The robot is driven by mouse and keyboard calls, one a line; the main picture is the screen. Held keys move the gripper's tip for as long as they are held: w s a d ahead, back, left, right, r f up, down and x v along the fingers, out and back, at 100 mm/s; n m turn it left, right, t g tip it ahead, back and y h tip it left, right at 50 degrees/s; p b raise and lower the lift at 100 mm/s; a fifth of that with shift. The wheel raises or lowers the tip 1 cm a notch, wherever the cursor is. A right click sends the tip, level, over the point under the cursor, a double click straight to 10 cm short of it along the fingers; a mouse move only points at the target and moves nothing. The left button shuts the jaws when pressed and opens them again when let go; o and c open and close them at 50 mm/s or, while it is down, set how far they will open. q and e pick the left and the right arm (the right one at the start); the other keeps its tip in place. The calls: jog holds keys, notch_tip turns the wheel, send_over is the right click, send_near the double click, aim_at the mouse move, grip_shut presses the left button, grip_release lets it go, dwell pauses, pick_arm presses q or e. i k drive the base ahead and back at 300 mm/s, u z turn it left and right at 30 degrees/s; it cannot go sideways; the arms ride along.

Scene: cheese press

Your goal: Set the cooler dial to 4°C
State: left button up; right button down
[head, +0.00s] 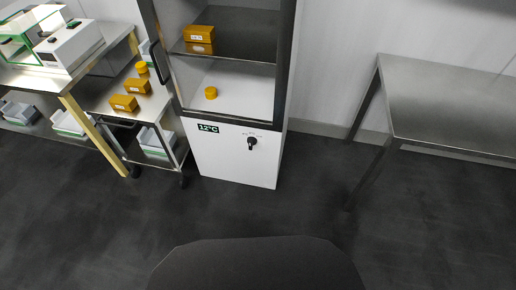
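The cooler (235,166) stands ahead of me, a tall cabinet with a white lower front panel. Its black dial (251,143) is a small knob at the right of that panel. Tiny marks sit around the dial, too small to read. A dark display (209,128) at the panel's upper left reads 12°C. Neither of my grippers is in view.
A steel table (440,100) stands at the right. The dark floor (300,215) before the cooler is clear.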

aim_at(251, 143)
jog(key=z, duration=0.25)
jog(key=k, duration=0.45)
jog(key=z, duration=1.05)
jog(key=i, duration=1.25)
jog(key=u, duration=0.75)
jog(key=i, duration=0.85)
jog(key=u, duration=1.2)
jog(key=i, duration=0.3)
jog(key=u, duration=0.15)
